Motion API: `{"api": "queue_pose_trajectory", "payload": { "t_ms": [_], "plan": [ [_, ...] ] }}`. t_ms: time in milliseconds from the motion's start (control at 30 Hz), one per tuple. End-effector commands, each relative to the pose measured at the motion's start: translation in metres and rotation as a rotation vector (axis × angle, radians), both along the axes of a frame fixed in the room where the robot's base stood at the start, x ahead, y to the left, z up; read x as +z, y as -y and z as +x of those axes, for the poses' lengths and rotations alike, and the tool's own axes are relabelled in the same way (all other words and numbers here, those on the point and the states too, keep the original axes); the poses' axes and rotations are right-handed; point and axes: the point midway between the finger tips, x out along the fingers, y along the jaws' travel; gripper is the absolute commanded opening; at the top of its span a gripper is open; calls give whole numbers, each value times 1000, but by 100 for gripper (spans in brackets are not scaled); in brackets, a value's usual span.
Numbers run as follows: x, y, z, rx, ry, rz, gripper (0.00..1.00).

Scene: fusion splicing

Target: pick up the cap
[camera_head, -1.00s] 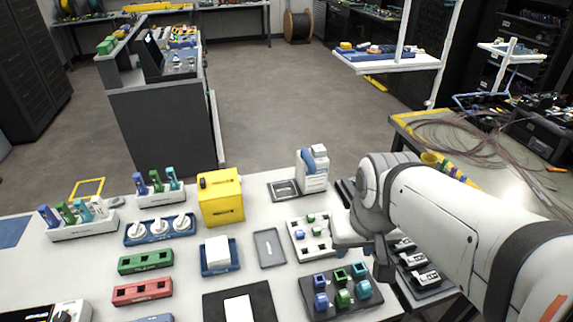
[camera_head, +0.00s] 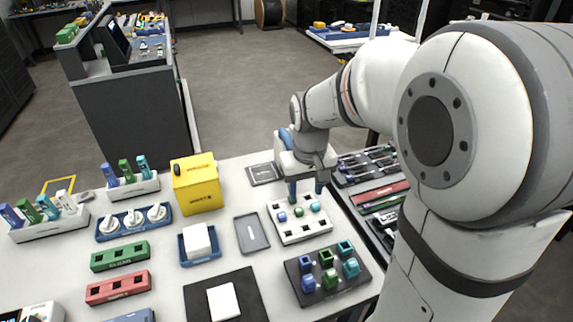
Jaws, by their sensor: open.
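Small coloured caps sit in a white holed block (camera_head: 304,233) in the head view: a blue one (camera_head: 283,217), a green one (camera_head: 299,212) and a teal one (camera_head: 315,207). I cannot tell which of them the task means. My gripper (camera_head: 306,193) points down over the back edge of this block. Its two fingers are apart, with nothing seen between them. The fingertips are close above or behind the row of caps; the exact gap cannot be told. The gripper hides the back of the block.
A black block (camera_head: 330,295) with several coloured square pieces stands in front. A grey tray (camera_head: 251,234) lies left of the white block, and a yellow box (camera_head: 197,184) farther left. A tool rack (camera_head: 366,166) stands to the right. My arm covers the right side.

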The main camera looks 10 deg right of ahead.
Motion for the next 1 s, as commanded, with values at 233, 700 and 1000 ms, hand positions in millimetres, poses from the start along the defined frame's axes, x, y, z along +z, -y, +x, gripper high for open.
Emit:
{"api": "queue_pose_trajectory", "payload": {
  "t_ms": [233,700,1000],
  "plan": [
    [-47,0,49,48,-58,-1,47],
    [-97,0,56,58,-70,0,47],
    [-131,0,57,58,-67,-1,47]
  ]
}}
